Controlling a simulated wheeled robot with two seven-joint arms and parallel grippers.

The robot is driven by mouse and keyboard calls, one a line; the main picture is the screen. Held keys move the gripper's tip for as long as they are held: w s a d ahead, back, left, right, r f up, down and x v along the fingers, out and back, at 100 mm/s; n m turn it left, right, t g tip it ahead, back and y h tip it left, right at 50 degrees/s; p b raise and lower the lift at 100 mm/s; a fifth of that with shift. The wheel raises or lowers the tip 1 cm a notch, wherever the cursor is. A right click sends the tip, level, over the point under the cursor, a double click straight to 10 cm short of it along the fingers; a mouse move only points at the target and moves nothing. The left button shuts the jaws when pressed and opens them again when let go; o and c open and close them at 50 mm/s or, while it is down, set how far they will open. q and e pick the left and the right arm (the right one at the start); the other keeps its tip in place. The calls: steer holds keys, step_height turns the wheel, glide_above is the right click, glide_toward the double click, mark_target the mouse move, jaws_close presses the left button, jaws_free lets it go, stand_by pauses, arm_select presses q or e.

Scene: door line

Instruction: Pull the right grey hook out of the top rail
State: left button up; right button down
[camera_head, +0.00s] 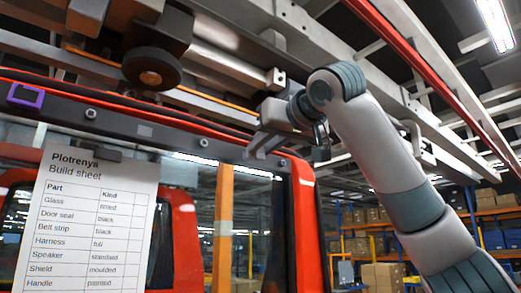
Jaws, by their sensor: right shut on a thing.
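The top rail (118,121) is a dark bar running along the top of the red door, sloping down to the right. My right gripper (264,145) comes in from the right and is at the rail's right part, between two round studs. It is shut on the right grey hook. The jaws hide most of the hook, so I cannot tell how deep it sits in the rail. My left gripper is not in view.
A build sheet (88,220) hangs from a dark clip on the left part of the door. A purple bracket (25,97) sits at the rail's far left. A dark roller (151,68) and metal beams are overhead. Shelves with boxes (382,274) stand behind.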

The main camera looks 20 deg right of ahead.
mark_target(264, 149)
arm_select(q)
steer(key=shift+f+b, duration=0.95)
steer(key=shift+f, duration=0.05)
arm_select(e)
steer(key=shift+s+d, duration=0.3)
steer(key=shift+s, duration=0.45)
steer(key=shift+s+d, duration=0.25)
steer(key=shift+s, duration=0.5)
steer(key=shift+s+d, duration=0.3)
steer(key=shift+s, duration=0.45)
arm_select(q)
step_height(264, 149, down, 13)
steer(key=b, duration=1.3)
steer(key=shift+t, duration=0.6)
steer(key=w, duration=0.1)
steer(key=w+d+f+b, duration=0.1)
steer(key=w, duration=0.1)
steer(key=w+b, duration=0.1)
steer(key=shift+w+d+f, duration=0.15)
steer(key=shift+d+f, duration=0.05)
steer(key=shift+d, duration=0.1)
arm_select(e)
steer(key=s+d+f, duration=0.4)
steer(key=s+f, duration=0.7)
steer(key=f, duration=0.1)
steer(key=shift+s, duration=0.15)
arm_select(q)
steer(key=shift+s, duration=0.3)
